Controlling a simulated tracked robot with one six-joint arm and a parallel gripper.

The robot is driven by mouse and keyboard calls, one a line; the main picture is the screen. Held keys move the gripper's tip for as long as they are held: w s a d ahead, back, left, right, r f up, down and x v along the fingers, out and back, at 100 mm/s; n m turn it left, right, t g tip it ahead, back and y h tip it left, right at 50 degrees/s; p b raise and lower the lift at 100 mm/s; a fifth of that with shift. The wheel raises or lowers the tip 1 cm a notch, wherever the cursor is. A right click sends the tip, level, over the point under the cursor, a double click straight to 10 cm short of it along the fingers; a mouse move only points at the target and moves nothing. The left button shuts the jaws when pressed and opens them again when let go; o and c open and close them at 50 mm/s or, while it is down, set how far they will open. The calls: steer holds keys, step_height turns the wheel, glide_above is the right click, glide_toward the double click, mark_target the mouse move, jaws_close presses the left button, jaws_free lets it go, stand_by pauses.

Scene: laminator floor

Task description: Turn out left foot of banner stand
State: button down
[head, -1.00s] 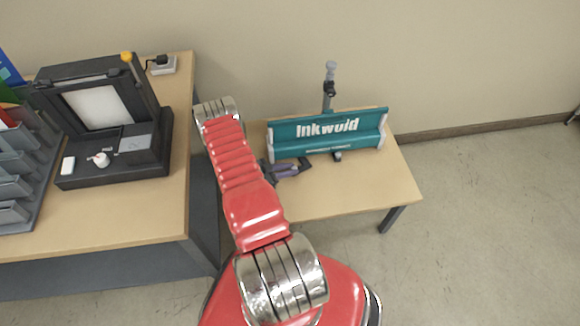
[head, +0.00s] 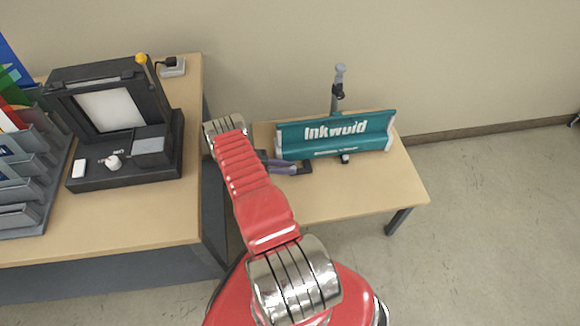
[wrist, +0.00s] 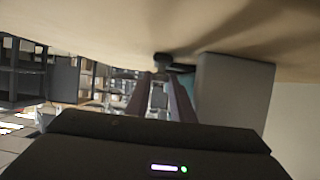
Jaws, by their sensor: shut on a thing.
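The teal banner stand (head: 335,136) with white "Inkwuld" lettering stands on the small wooden table, with a grey post behind it. One dark foot (head: 345,158) shows under its middle front. My gripper (head: 290,167), with purple fingers, is low over the table at the banner's left front corner. In the wrist view my gripper's fingers (wrist: 160,92) are shut near a small dark round-ended part (wrist: 163,62), seemingly the left foot. A sliver of teal (wrist: 188,82) shows just beyond. The exact contact and the foot's angle are hidden.
The small table (head: 370,188) is bare at its front right. A larger desk (head: 130,222) stands at left with a black laminator (head: 165,165), grey trays (head: 35,175) and a power socket (head: 173,68). A grey block (wrist: 235,85) stands close at right in the wrist view.

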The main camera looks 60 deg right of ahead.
steer(key=shift+w+d+r, duration=0.15)
steer(key=shift+w, duration=0.05)
steer(key=c, duration=1.8)
jaws_free()
steer(key=shift+c, duration=0.2)
steer(key=shift+o, duration=1.3)
step_height(320, 180, up, 10)
steer(key=shift+f, duration=0.15)
steer(key=shift+s, duration=0.15)
